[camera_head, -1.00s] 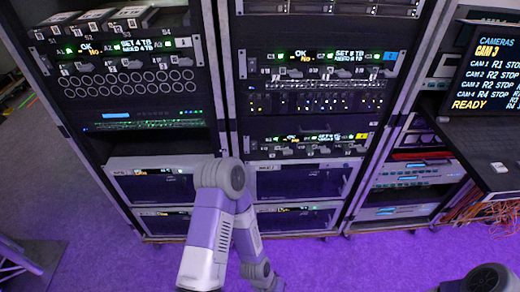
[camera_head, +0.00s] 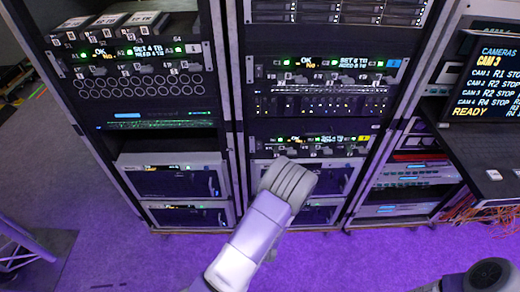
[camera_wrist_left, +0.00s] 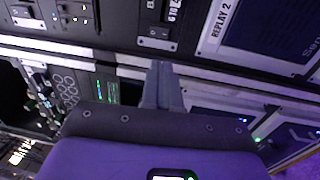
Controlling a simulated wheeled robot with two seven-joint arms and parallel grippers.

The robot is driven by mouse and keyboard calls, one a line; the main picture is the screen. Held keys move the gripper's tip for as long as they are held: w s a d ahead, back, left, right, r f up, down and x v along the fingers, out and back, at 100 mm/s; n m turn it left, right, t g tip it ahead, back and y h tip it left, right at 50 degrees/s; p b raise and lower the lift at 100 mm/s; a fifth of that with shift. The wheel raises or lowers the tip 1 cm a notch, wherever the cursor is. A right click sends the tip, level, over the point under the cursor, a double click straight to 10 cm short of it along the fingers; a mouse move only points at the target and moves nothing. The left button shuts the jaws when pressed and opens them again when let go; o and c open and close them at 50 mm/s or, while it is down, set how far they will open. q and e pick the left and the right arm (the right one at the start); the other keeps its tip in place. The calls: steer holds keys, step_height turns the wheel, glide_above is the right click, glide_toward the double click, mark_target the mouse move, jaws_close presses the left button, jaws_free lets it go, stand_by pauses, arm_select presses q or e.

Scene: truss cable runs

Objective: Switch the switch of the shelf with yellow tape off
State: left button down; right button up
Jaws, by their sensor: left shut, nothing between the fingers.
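The shelf with yellow tape (camera_head: 325,141) is a dark panel low in the middle rack, with a small lit display and a row of small switches. Its yellow tape (camera_head: 364,138) is at its right end. My left arm reaches in front of the rack just below this panel; its gripper is hidden behind the arm in the head view. In the left wrist view my left gripper (camera_wrist_left: 163,72) is shut and empty. Its fingers point at the rack front, just below a small rocker switch (camera_wrist_left: 154,38). I cannot tell contact or the switch's position. My right gripper is out of view.
A panel with blue tape (camera_head: 393,64) sits higher in the same rack. The left rack holds another switch panel (camera_head: 130,55). A desk with a monitor (camera_head: 487,80) stands at the right. Below are drawer-like units (camera_head: 172,180); purple floor lies in front.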

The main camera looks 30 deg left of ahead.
mark_target(260, 145)
arm_select(q)
steer(key=shift+r, duration=0.4)
steer(key=b+x, duration=0.1)
steer(key=x, duration=1.3)
steer(key=shift+d+r, duration=0.1)
steer(key=shift+r, duration=0.05)
